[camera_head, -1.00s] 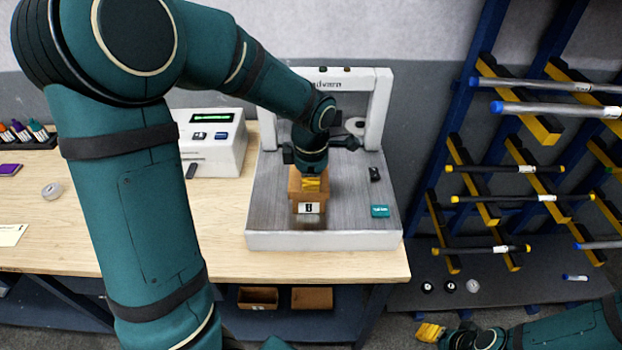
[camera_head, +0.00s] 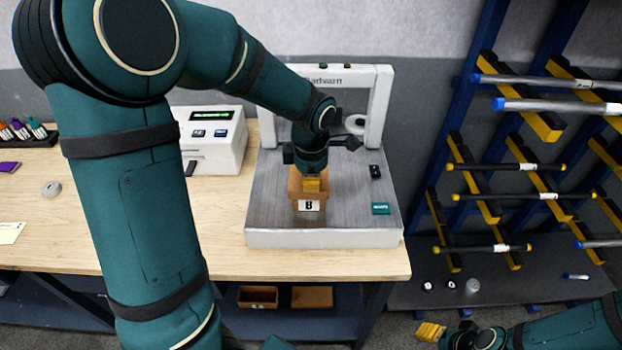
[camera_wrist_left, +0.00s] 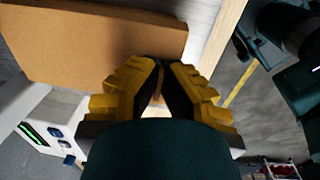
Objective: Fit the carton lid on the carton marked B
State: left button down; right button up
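The carton marked B (camera_head: 309,206) stands on the grey plate of the white gantry machine, its label facing front. My left gripper (camera_head: 312,184) is directly above it, yellow fingers pointing down. In the left wrist view the fingertips (camera_wrist_left: 160,68) come together at the edge of a broad brown cardboard panel, which I take to be the carton lid (camera_wrist_left: 90,45). In the head view brown cardboard shows around the fingers at the carton's top; whether the lid is seated is hidden. My right gripper (camera_head: 430,331) is low at the bottom right, away from the carton, its opening unclear.
The machine's plate (camera_head: 270,215) also bears a teal block (camera_head: 381,208) and a small black item (camera_head: 375,172). The gantry (camera_head: 380,110) rises behind. A white printer-like device (camera_head: 210,140) stands left. Brown boxes (camera_head: 257,297) sit on the shelf below; a rack (camera_head: 500,150) is right.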

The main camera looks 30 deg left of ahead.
dwell(0.4)
pick_arm(q)
jog(key=shift+c, duration=2.3)
grip_release()
jog(key=shift+r+p, duration=3.05)
jog(key=shift+r, duration=0.95)
jog(key=shift+f, duration=0.1)
